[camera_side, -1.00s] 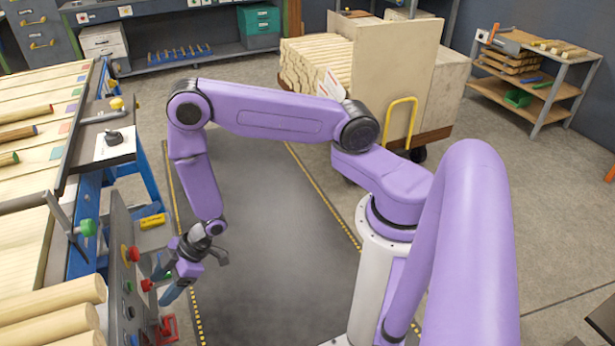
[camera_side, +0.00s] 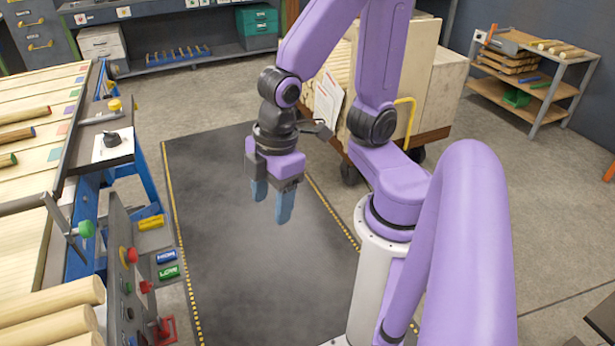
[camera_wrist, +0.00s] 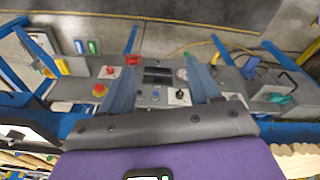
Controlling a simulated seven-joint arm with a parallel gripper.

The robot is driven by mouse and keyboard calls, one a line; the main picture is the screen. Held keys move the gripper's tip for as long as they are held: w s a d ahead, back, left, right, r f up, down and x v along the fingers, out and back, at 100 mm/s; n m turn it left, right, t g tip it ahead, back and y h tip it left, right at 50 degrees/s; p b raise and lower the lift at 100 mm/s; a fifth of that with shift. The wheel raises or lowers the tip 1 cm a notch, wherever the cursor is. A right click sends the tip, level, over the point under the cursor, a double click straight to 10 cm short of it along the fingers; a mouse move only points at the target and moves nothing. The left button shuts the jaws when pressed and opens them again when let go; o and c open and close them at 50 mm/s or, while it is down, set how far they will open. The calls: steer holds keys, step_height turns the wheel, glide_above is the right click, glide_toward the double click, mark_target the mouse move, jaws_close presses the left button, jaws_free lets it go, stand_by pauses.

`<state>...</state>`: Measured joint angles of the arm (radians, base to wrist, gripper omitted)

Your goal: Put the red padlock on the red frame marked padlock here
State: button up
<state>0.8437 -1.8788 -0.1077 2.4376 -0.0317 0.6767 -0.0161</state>
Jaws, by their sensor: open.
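My gripper (camera_side: 271,206) is open and empty, with blue fingers pointing down, above the dark mat and apart from the panel on the left. In the wrist view its fingers (camera_wrist: 163,84) spread across the control panel. A red frame-like shape (camera_side: 167,328) shows low at the panel's near right side in the side view. I cannot tell whether a padlock is on it or which red part is the padlock. The grey control panel (camera_side: 116,232) carries a red mushroom button (camera_side: 132,254) and a red part (camera_side: 146,287) on its right edge.
Yellow (camera_side: 151,222), blue (camera_side: 167,257) and green (camera_side: 168,272) tags hang beside the panel. A workbench with wood pieces (camera_side: 40,240) stands left. The dark mat (camera_side: 225,270) is clear. A loaded cart (camera_side: 440,95) stands behind my arm.

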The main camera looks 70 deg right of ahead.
steer(key=s+d+r, duration=0.2)
steer(key=s+d, duration=0.2)
steer(key=s, duration=0.1)
steer(key=shift+d+g+h, duration=0.35)
steer(key=shift+g+h, duration=0.05)
steer(key=shift+w, duration=0.15)
steer(key=shift+c, duration=0.2)
stand_by(1.3)
